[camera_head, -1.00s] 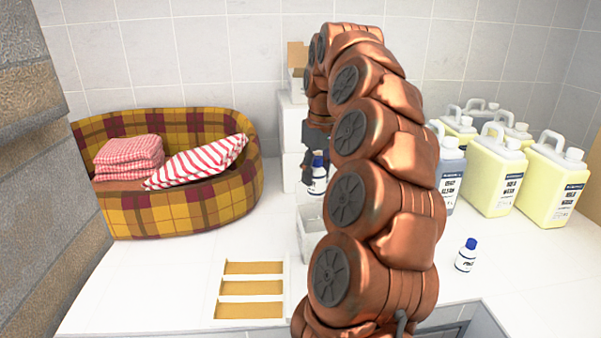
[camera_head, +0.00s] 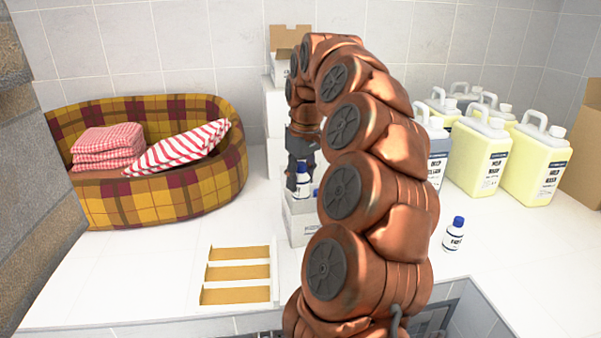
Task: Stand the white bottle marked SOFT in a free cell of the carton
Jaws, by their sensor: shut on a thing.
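My gripper (camera_head: 300,167) is shut on a white bottle with a blue cap (camera_head: 302,188) and holds it upright, pointing down. The bottle's lower part is at the mouth of a small white carton (camera_head: 302,233); I cannot tell how far inside it is. Its label is too small to read. A bit of blue, perhaps another cap, shows just right of the held bottle at the carton. My arm hides the carton's right side and its cells.
Another white bottle with a blue cap (camera_head: 454,234) stands on the counter at right. A white tray with tan slots (camera_head: 274,276) lies front left. Large jugs (camera_head: 480,165) stand at right back. A plaid basket (camera_head: 150,205) with towels is at left. White boxes (camera_head: 276,125) stand behind the carton.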

